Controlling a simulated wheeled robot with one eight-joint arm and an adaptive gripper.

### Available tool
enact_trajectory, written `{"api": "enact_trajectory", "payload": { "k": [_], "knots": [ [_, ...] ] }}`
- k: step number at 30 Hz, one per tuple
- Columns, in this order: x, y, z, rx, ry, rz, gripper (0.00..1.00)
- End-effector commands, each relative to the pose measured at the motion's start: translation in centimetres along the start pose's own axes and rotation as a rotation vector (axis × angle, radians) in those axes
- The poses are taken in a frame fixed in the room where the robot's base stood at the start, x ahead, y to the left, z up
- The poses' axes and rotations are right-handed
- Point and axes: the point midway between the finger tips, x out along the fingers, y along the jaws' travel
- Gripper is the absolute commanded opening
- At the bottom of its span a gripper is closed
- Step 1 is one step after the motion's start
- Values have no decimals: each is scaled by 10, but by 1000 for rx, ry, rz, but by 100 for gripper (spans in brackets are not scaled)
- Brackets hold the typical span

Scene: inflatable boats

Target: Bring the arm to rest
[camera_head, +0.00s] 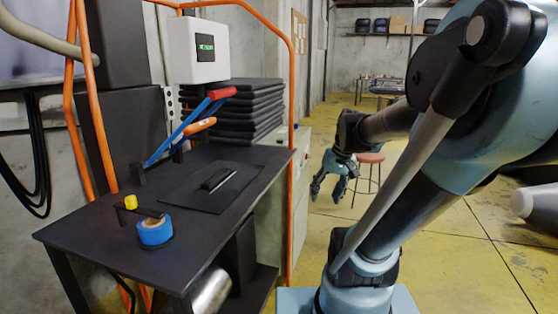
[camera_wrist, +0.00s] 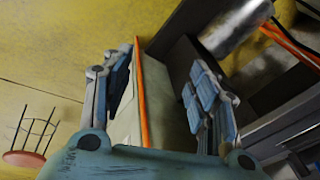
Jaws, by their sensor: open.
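My gripper (camera_head: 330,190) hangs in the air to the right of the black workbench in the head view, pointing down over the yellow floor. It is open and empty. In the wrist view my gripper (camera_wrist: 160,95) shows its two blue-grey fingers spread apart, with an orange post and a pale cabinet side seen between them. My arm fills the right side of the head view, bent at the elbow, with the forearm reaching away from the camera.
The black workbench (camera_head: 120,236) holds blue tape (camera_head: 155,231), a black-handled tool (camera_head: 217,180) on a mat, and a blue-and-red tool (camera_head: 190,127). An orange frame post (camera_head: 291,150) stands between bench and gripper. A red stool (camera_head: 370,158) stands behind the gripper.

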Motion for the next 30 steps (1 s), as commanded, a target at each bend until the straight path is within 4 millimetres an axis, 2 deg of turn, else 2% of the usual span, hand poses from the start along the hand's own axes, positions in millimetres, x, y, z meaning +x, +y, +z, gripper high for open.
{"api": "enact_trajectory", "payload": {
  "k": [1, 6, 12, 18, 30],
  "knots": [
    [5, 3, 15, 4, -1, 22, 54],
    [21, 16, 56, 25, 0, 103, 54],
    [39, 33, 92, 44, 8, 182, 54],
    [48, 41, 108, 53, 13, 221, 54],
    [48, 42, 109, 54, 14, 225, 54]
  ]
}}
